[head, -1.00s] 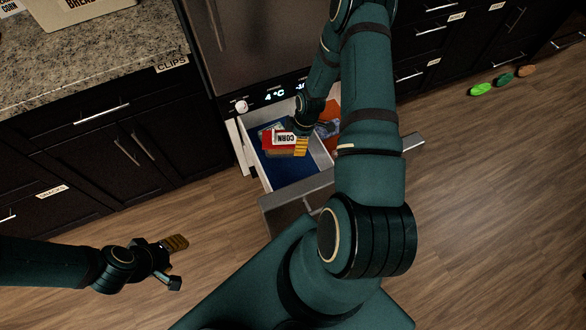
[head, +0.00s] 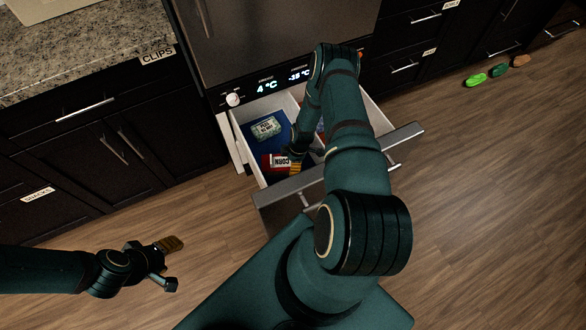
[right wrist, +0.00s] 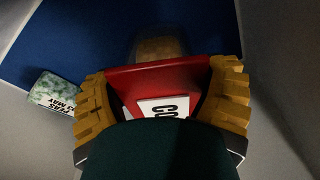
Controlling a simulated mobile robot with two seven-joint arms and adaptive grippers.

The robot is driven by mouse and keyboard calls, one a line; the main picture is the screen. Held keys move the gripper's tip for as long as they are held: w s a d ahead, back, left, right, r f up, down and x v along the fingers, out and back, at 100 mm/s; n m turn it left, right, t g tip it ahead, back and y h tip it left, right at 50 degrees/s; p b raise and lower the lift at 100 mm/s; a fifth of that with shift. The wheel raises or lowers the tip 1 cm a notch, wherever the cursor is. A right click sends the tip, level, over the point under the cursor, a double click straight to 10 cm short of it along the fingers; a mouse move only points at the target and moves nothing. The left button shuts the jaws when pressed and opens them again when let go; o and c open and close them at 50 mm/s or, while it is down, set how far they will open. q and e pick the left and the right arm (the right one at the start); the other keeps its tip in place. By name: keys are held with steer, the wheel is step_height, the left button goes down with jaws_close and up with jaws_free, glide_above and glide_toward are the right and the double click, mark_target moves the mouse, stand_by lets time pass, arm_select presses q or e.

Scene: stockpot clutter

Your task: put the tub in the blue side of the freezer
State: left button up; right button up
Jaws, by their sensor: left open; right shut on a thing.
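My right gripper (head: 294,164) is down in the open freezer drawer, shut on a red pack (right wrist: 165,78) with a white label, which reads CORN in the head view. The pack sits low over the blue floor (head: 253,147) of the left compartment; I cannot tell if it touches. In the right wrist view a clear, rounded container with brownish contents (right wrist: 158,46), possibly the tub, shows just beyond the pack. I cannot tell if it touches it. My left gripper (head: 172,265) is open and empty, away over the floor.
A pale green printed block (head: 266,127) lies on the blue floor toward the drawer's back; it also shows in the right wrist view (right wrist: 52,93). My right arm hides most of the drawer's right compartment. The drawer front (head: 285,192) and side walls border the space.

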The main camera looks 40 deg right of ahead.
step_height(320, 180, down, 4)
steer(key=shift+f+b, duration=0.2)
steer(key=shift+b, duration=0.45)
steer(key=shift+r, duration=0.1)
steer(key=o, duration=1.1)
